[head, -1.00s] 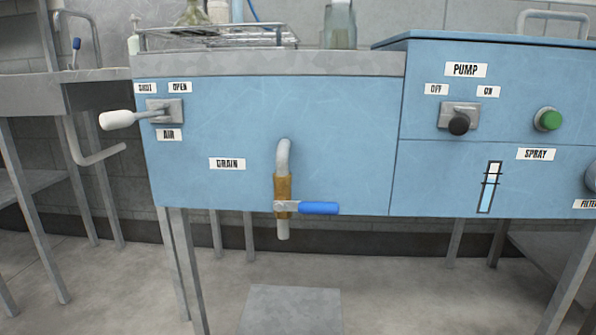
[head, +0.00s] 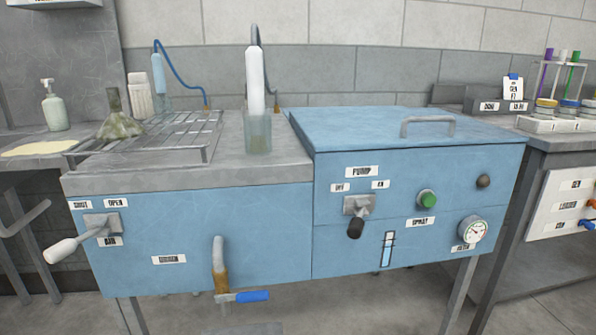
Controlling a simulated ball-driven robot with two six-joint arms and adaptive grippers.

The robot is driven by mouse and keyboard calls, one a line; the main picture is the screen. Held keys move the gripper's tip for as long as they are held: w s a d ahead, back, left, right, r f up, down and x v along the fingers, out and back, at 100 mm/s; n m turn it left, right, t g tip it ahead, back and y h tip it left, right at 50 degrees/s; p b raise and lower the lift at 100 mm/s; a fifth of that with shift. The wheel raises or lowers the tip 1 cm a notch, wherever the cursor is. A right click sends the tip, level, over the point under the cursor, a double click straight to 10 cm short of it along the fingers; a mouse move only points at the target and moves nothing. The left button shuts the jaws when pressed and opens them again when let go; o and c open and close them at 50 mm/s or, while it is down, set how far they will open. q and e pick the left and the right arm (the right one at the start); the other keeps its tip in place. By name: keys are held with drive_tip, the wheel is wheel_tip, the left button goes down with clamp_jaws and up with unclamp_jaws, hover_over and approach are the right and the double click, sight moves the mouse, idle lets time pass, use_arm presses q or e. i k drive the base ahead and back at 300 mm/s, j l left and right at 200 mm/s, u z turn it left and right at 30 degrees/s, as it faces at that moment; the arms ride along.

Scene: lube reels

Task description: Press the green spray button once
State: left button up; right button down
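The green spray button (head: 427,199) sits on the front of the blue cabinet's right section (head: 340,245), above the label "SPRAY" (head: 420,222). To its left is the pump switch (head: 357,214) with a black knob, under the "PUMP" label and between "OFF" and "ON". A small dark round knob (head: 483,181) is to the button's right. Neither of my grippers shows in the head view, and nothing covers the button.
A round gauge (head: 472,230) and a level glass (head: 387,249) are below the button. The air lever (head: 62,250) and drain valve (head: 252,296) stick out at left. A wire rack (head: 170,150) and a glass jar (head: 258,131) stand on top. The lid (head: 400,130) is closed.

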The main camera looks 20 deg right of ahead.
sight(427, 200)
drive_tip(key=k+j+z, duration=0.1)
drive_tip(key=z, duration=1.1)
